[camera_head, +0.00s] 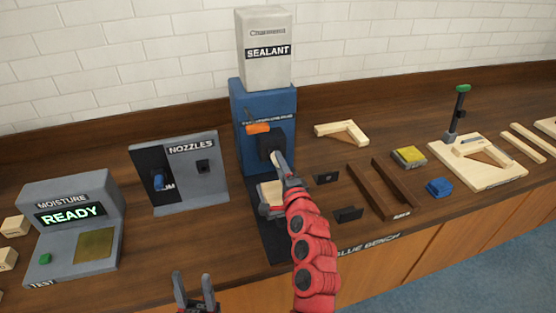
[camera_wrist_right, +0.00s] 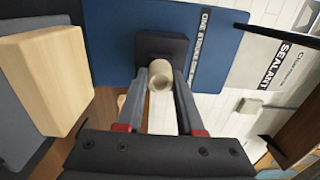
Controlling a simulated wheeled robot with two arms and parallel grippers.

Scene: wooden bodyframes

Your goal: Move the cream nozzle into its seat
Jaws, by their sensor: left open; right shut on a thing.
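My right gripper (camera_head: 281,163) is shut on the cream nozzle, a small pale round piece that shows between the fingertips in the right wrist view (camera_wrist_right: 160,78). It holds the nozzle at the front of the blue sealant dispenser (camera_head: 250,103), close to a dark block (camera_wrist_right: 161,46) on the dispenser's face. The fingers and arm partly cover that spot, so I cannot tell whether nozzle and block touch. My left gripper (camera_head: 195,291) is open and empty at the bottom of the head view, in front of the bench.
An orange lever (camera_head: 258,128) sits just above the dark block. Pale wood (camera_head: 270,192) lies below the gripper. A nozzle rack (camera_head: 212,182) with a blue nozzle (camera_head: 158,182) stands left, beside the moisture tester (camera_head: 73,264). Brown rails (camera_head: 371,190) and small blocks lie right.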

